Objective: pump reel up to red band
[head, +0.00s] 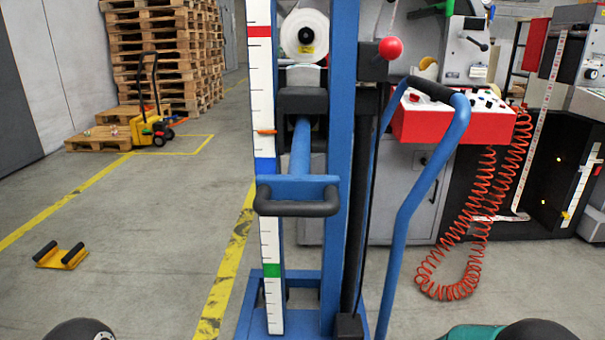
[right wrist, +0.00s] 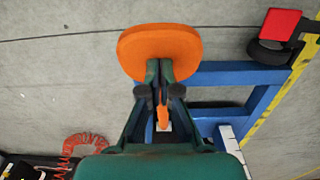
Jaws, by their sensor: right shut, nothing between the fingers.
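The blue lifting trolley (head: 343,150) stands upright in the middle of the head view. The white reel (head: 305,30) sits high on it, behind the mast. The white scale (head: 261,95) on the left post carries a red band (head: 259,31), a blue band (head: 265,165) and a green band (head: 273,270). An orange pointer (head: 266,131) lies between red and blue, nearer blue. In the right wrist view, my right gripper (right wrist: 160,68) is shut and empty, its tips over the near part of an orange pedal (right wrist: 160,42); contact is unclear. My left gripper is out of view.
A blue handle (head: 412,200) and a lever with a red knob (head: 390,48) stand right of the mast. A coiled red hose (head: 460,265) hangs from the red control box (head: 450,125). Pallets (head: 165,50) and a yellow pallet truck (head: 150,130) are back left. Left floor is mostly clear.

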